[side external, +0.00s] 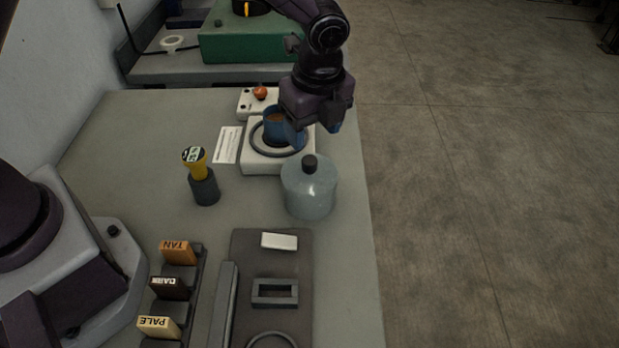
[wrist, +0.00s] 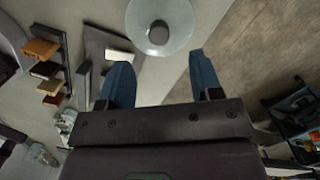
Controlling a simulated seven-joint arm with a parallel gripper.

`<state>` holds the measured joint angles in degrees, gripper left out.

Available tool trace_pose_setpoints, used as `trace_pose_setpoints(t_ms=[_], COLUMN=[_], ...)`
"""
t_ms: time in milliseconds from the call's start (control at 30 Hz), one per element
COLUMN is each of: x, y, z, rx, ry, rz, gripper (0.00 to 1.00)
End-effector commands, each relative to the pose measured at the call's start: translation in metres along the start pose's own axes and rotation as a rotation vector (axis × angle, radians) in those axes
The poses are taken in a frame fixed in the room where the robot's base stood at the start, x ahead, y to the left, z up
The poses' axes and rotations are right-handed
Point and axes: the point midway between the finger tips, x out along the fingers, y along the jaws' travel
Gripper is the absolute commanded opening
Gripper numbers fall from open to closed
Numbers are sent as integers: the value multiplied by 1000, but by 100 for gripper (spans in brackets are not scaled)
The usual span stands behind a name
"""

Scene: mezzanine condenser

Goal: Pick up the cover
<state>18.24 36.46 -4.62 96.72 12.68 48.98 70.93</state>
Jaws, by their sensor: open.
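The cover appears to be the clear, pale bell-shaped dome (side external: 309,198) with a dark knob on top. It stands upright on the grey table near the right edge. It also shows in the wrist view (wrist: 178,20) at the top middle, seen from above, its round knob beyond the fingertips. My gripper (side external: 315,132) is above and behind the cover in the side view, its blue fingers spread and apart from the knob. In the wrist view my gripper (wrist: 160,70) is open, with nothing between its fingers.
Behind the cover, a blue cup (side external: 271,126) with brown contents stands on a white ringed base (side external: 258,162), close to my gripper. A dark mat (side external: 261,262) and labelled blocks (side external: 170,286) lie in front. The floor is right.

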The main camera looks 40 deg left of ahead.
Motion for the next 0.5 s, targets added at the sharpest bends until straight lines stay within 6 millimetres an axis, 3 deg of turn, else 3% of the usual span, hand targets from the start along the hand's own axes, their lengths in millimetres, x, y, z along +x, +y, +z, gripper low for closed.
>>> trace_pose_setpoints(t_ms=[100,333,500], x=[19,36,62], y=[0,1,3], z=[0,0,-3], rx=[-1,-2,-1], ry=[-1,-1,-2], rz=[2,1,3], gripper=[59,59,59])
